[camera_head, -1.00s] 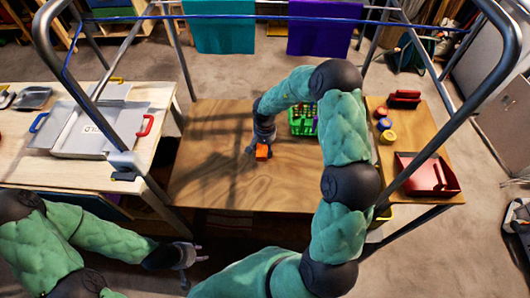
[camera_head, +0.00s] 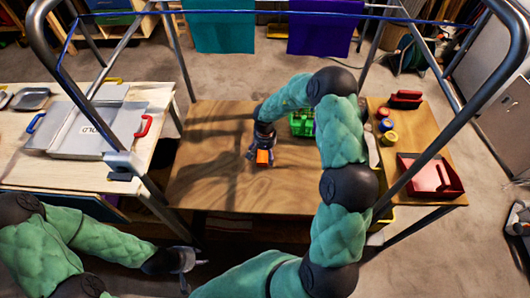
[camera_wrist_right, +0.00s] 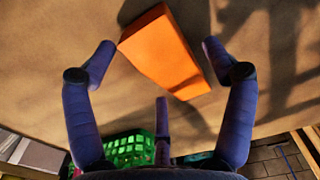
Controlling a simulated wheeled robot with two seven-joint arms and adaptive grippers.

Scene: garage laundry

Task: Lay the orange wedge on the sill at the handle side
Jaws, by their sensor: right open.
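The orange wedge (camera_head: 262,157) lies on the brown wooden table in the middle of the head view. In the right wrist view the wedge (camera_wrist_right: 165,52) shows large, slanting between the fingertips. My right gripper (camera_head: 260,152) is over it, fingers spread to either side; in the wrist view the open gripper (camera_wrist_right: 158,55) has gaps beside the wedge, and I cannot tell whether any finger touches it. My left gripper (camera_head: 187,270) is low at the front, away from the wedge; its fingers are too small to judge. I cannot make out which surface is the sill.
A green basket (camera_head: 302,123) stands right of the wedge, also in the wrist view (camera_wrist_right: 125,148). A grey case (camera_head: 85,128) with blue and red handles lies on the left bench. A red dustpan (camera_head: 430,176) lies on the right shelf. Metal rails frame the table.

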